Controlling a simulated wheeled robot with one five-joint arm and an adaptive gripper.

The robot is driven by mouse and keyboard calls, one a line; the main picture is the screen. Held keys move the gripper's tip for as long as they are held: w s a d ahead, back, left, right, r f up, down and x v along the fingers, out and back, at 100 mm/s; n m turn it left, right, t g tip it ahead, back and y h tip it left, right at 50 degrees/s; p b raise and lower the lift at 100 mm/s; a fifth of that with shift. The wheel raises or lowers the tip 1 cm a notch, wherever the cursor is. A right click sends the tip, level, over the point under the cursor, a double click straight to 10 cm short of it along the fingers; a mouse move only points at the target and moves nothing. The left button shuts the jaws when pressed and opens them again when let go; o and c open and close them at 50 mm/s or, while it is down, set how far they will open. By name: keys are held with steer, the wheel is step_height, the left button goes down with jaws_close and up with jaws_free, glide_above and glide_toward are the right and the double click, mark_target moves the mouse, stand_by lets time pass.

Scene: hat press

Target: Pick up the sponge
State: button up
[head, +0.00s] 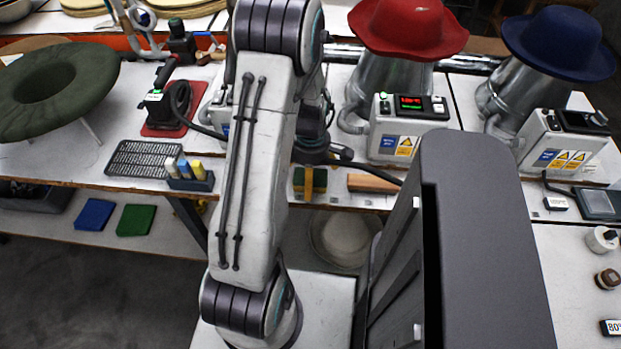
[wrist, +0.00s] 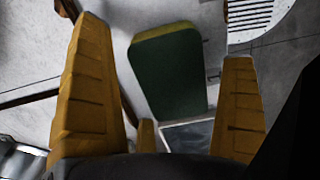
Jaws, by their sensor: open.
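The sponge (wrist: 168,78) is a dark green block with a yellowish edge. In the wrist view it lies between the two yellow ribbed fingers of my gripper (wrist: 164,42), with a visible gap on both sides. My gripper is open and holds nothing. In the head view the sponge (head: 298,181) shows as dark green on the bench, partly covered by a yellow finger of my gripper (head: 309,184). How high the fingertips are above the bench is hard to tell.
A wooden block (head: 372,184) lies right of the sponge. A rack (head: 190,181) with small bottles and a dark grate (head: 138,158) stand left. A steamer box (head: 408,127) with a cable stands behind. Blue (head: 95,214) and green (head: 136,220) pads lie on the lower shelf.

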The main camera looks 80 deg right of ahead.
steer(key=shift+f, duration=0.2)
steer(key=shift+c, duration=0.2)
steer(key=c, duration=0.7)
steer(key=shift+o, duration=0.2)
steer(key=shift+r, duration=0.8)
step_height(320, 180, up, 3)
steer(key=shift+d+f, duration=0.1)
steer(key=shift+f, duration=0.1)
steer(key=s+a+r, duration=0.2)
steer(key=s, duration=0.1)
steer(key=s+a+r, duration=0.2)
steer(key=s+a, duration=0.1)
steer(key=s+a+r, duration=0.2)
steer(key=s, duration=0.1)
steer(key=shift+s+a+r+b, duration=0.15)
steer(key=shift+r+b, duration=0.25)
